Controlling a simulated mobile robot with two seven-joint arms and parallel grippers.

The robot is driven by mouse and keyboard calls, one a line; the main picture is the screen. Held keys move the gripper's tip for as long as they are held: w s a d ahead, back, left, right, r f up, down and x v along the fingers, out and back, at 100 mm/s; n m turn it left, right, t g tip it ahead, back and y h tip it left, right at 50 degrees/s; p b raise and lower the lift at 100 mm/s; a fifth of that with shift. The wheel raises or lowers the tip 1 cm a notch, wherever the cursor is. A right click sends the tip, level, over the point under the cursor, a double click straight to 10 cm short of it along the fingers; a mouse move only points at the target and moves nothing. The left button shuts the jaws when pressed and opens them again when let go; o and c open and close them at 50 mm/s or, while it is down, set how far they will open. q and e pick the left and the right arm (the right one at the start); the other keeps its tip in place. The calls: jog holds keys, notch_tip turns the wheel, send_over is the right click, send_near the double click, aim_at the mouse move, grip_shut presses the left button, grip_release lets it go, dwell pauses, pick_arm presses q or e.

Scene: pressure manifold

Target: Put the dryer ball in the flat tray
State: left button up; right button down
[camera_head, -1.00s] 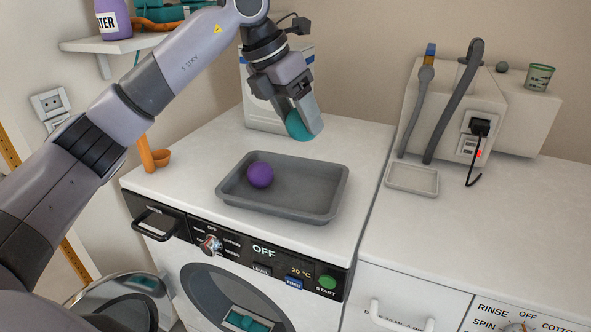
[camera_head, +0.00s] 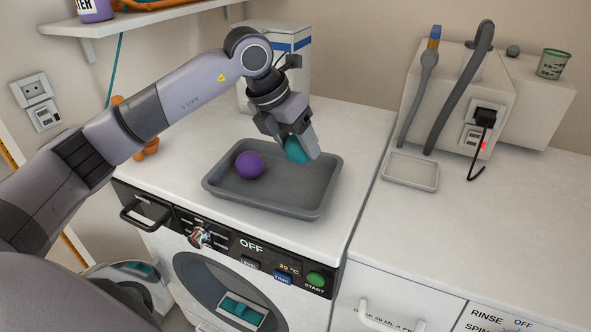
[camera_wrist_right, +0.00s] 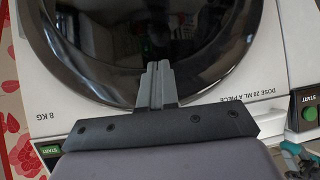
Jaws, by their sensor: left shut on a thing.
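A teal ball (camera_head: 296,152) is in my left gripper (camera_head: 303,147), which is shut on it and tilted down. The gripper holds it over the right back part of a dark grey flat tray (camera_head: 318,200) on top of the washing machine. I cannot tell whether the ball touches the tray. A purple ball (camera_head: 249,164) lies in the left part of this tray. My right gripper (camera_wrist_right: 158,68) shows in the right wrist view with its fingers together and nothing seen between them, before a round machine door.
A small pale tray (camera_head: 410,184) lies on the right worktop, below a grey box with hoses (camera_head: 465,95) and a black plug. A white box (camera_head: 300,45) stands behind my left gripper. A shelf (camera_head: 140,19) hangs at upper left. The right worktop's front is clear.

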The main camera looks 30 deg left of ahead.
pick_arm(q)
jog(key=shift+f, duration=3.3)
jog(key=shift+f, duration=0.2)
jog(key=o, duration=1)
jog(key=shift+o, duration=0.2)
jog(key=shift+r, duration=0.1)
